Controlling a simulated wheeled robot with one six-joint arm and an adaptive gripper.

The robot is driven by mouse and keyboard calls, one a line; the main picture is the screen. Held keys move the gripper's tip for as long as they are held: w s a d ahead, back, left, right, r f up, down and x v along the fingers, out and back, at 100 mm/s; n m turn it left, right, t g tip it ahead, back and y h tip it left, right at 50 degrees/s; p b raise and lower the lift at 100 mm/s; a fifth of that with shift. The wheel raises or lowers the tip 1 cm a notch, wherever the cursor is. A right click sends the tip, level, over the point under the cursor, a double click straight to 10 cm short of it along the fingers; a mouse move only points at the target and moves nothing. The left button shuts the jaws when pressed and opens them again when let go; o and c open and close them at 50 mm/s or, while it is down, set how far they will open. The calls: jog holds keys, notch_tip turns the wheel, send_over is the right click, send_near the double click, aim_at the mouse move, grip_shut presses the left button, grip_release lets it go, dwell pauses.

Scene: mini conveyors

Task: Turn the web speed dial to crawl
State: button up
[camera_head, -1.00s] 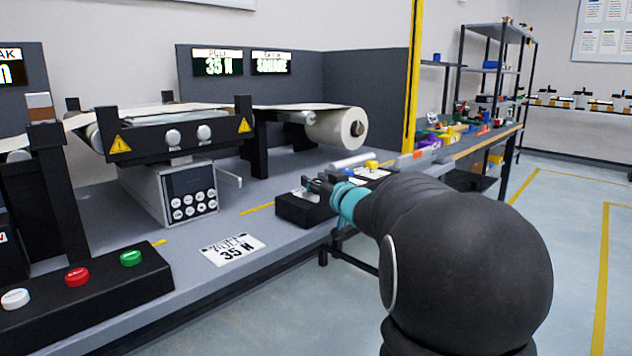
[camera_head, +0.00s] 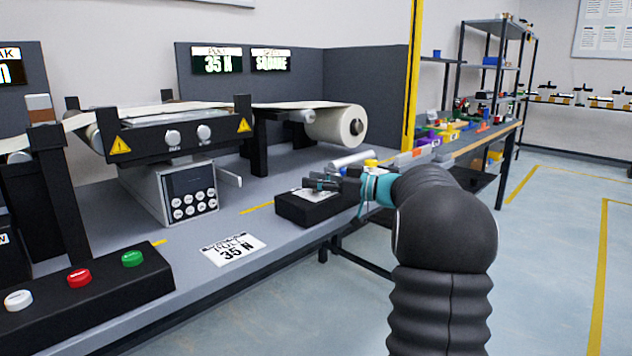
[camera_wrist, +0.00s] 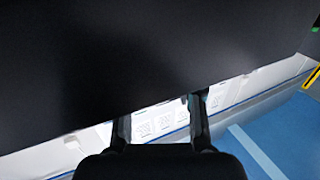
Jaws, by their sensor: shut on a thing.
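A low black box (camera_head: 295,213) with a pale label on top sits near the front edge of the bench. My gripper (camera_head: 322,183) is over this box, reaching in from the right, its fingers low at the top face. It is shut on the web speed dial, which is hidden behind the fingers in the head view. In the wrist view my gripper (camera_wrist: 160,108) shows two dark fingers against a dark surface that fills the upper part. The dial's pointer and its setting cannot be read.
A panel with white, red and green buttons (camera_head: 80,290) is at the front left. A metal cylinder (camera_head: 353,160) and yellow piece (camera_head: 371,163) lie behind my gripper. A web roll (camera_head: 337,126) stands further back.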

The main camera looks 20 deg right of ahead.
jog(key=shift+n+g+y, duration=0.4)
jog(key=shift+g+y, duration=0.1)
jog(key=o, duration=1.2)
jog(key=v, duration=1.2)
